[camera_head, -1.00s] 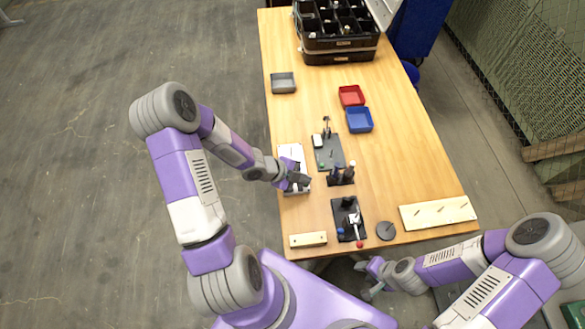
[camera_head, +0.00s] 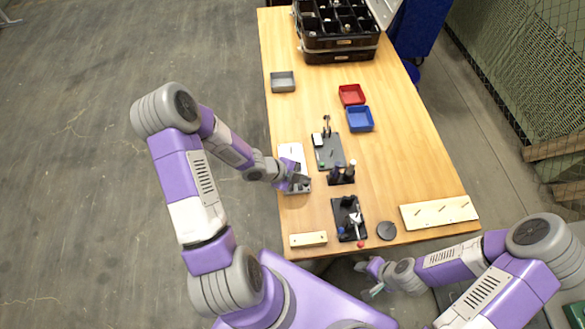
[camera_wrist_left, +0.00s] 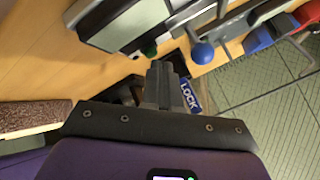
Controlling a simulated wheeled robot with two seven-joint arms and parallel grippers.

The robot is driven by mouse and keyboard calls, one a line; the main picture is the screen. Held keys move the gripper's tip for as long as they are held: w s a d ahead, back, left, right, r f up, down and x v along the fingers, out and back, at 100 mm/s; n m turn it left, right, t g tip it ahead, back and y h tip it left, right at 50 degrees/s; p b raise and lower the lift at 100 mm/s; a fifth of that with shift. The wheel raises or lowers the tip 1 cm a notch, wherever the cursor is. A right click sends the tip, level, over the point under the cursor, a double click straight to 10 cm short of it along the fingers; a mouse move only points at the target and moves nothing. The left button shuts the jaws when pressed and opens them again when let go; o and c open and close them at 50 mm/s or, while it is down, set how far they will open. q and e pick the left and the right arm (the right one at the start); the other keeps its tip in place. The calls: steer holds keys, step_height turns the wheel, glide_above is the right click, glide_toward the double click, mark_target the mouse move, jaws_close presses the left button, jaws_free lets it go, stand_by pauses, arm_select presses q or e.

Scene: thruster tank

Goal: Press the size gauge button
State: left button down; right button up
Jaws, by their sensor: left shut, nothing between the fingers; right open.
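My left gripper (camera_head: 300,182) is over the near end of a white-and-grey device (camera_head: 292,154) at the table's left edge. In the left wrist view its fingers (camera_wrist_left: 164,84) are shut and empty. Just beyond the fingertips is a small green knob or button (camera_wrist_left: 149,50), with a blue ball knob (camera_wrist_left: 202,53) to its right. A blue "LOCK" label (camera_wrist_left: 190,96) shows beside the fingers. I cannot tell for sure which part is the size gauge button, or whether the fingers touch anything. My right gripper (camera_head: 374,288) is open and empty, off the table's near edge.
A dark-based fixture (camera_head: 329,150) and a black stand (camera_head: 341,175) are right of my left gripper. Another black fixture (camera_head: 348,218), a grey disc (camera_head: 386,231) and a pegged board (camera_head: 438,212) are near the front. Red (camera_head: 351,95) and blue (camera_head: 360,119) trays lie farther back.

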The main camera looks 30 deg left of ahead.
arm_select(q)
steer(key=shift+f, duration=0.2)
stand_by(0.5)
steer(key=shift+r, duration=0.1)
steer(key=shift+r+p, duration=0.45)
steer(key=shift+r, duration=0.15)
step_height(320, 180, up, 6)
steer(key=p, duration=0.5)
steer(key=shift+p, duration=0.35)
